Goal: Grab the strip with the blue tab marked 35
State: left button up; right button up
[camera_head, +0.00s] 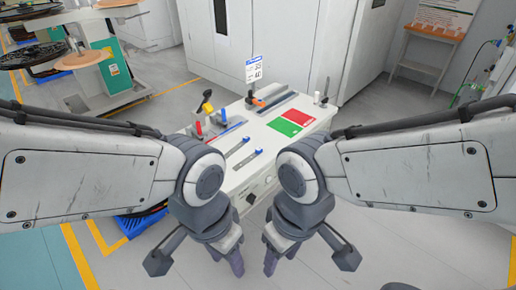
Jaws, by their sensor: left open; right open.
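Two thin metal strips with small blue ends lie side by side on the white bench top; one is the farther strip (238,147) and the other the nearer strip (247,160). The marks on their blue tabs are too small to read, so I cannot tell which one is 35. My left gripper (232,258) is open and empty, in front of the bench and nearer to me than the strips. My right gripper (272,258) is open and empty, beside it on the right. Neither touches a strip.
The white bench (268,165) also holds a green pad (286,127), a red pad (299,117), colored-handled tools (205,112) and a small sign (254,69) at the back. Reel stands (95,60) are at left, a cabinet (280,40) behind. Floor is clear at right.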

aim_at(246, 139)
jog(key=u, duration=0.15)
jog(key=i, duration=1.3)
jog(key=u, duration=0.7)
